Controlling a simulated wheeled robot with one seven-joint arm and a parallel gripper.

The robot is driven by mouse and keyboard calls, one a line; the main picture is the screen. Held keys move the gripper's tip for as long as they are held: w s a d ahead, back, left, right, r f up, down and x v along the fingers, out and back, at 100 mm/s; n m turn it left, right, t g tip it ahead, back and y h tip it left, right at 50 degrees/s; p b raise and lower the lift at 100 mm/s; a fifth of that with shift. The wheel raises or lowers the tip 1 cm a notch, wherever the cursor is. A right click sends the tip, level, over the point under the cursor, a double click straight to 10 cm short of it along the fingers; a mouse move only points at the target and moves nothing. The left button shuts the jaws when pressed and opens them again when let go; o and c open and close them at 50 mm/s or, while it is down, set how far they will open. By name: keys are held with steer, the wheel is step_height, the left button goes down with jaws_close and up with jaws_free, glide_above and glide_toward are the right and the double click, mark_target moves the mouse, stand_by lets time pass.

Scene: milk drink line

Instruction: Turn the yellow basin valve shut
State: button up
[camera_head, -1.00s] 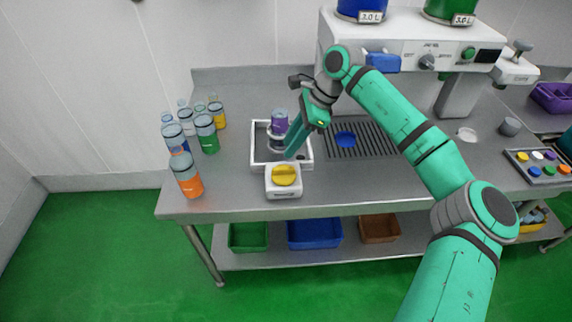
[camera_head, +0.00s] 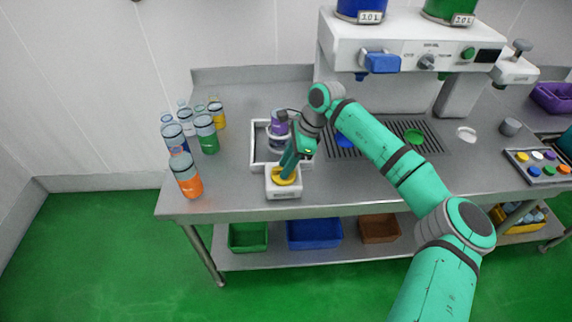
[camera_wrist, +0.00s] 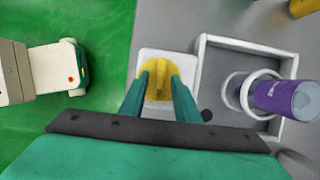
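The yellow basin valve (camera_head: 278,180) is a round knob with a raised bar, on a small white block (camera_head: 284,193) at the table's front edge. In the wrist view, the yellow knob (camera_wrist: 159,82) lies between my two fingertips, its bar running lengthwise between them. My gripper (camera_wrist: 161,78) points down at the knob, one finger on each side of the bar. The fingers stand apart, and yellow shows between them; firm contact with the bar cannot be seen. In the head view, my gripper (camera_head: 287,170) hides part of the knob.
Behind the block is a white-walled basin (camera_head: 254,145) with a purple-labelled bottle (camera_head: 279,122) in a ring. Several bottles stand to the left, the nearest orange (camera_head: 188,178). A drip grate (camera_head: 375,148) and a white dispenser (camera_head: 405,47) are to the right.

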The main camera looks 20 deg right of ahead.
steer(key=shift+a+f, duration=0.1)
jaws_close()
